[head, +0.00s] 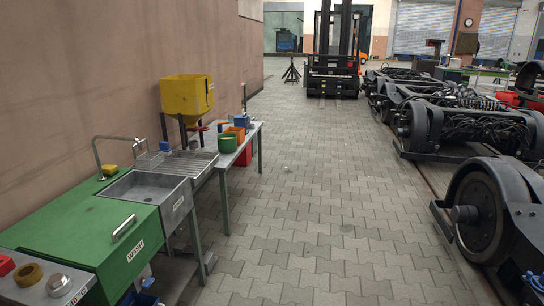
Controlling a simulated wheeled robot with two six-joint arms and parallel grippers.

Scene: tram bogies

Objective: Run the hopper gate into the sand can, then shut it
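The yellow hopper (187,95) stands on dark legs against the wall, behind the far end of the sink. A small red part (196,127) shows under it on the right; I cannot tell whether this is the gate or whether it is open. A small grey cylinder (194,144) is below the hopper, and a green round container (228,143) stands on the grey bench to the right. I cannot tell which container is the sand can. Neither of my grippers is in view.
A steel sink (150,190) with a tap and a green cabinet (75,232) line the left wall. A grey bench (253,130) holds orange, blue and red containers. Bogies (460,120) and a large wheel (480,212) stand right. A forklift (333,60) stands far ahead. The paved aisle is clear.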

